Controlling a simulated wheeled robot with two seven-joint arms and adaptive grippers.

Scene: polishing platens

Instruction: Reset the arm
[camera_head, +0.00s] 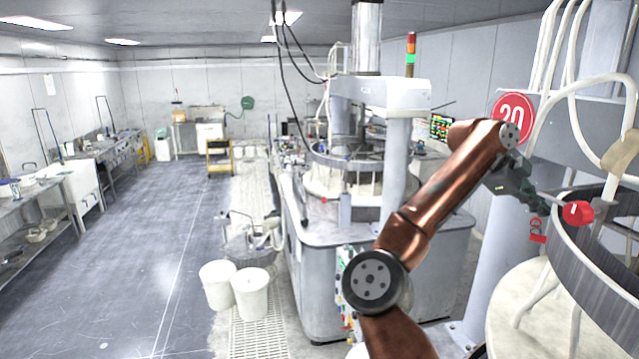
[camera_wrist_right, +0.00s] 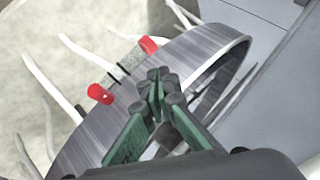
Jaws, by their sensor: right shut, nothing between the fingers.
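My right arm reaches up and across the right side of the head view. My right gripper (camera_head: 541,204) has dark green fingers beside a grey metal ring (camera_head: 592,262). In the right wrist view the right gripper (camera_wrist_right: 160,82) is shut and empty, its fingertips together over the ring's wall (camera_wrist_right: 195,58). One red end (camera_head: 578,213) shows in the head view, right of the gripper. Whether the fingers touch the rod is hard to tell. My left gripper is not in view.
A round red sign reading 20 (camera_head: 512,112) is behind my right arm. White hoses (camera_head: 541,60) hang near the ring. A large polishing machine (camera_head: 333,232) stands in the middle. Two white buckets (camera_head: 252,292) stand on the floor. The aisle on the left is clear.

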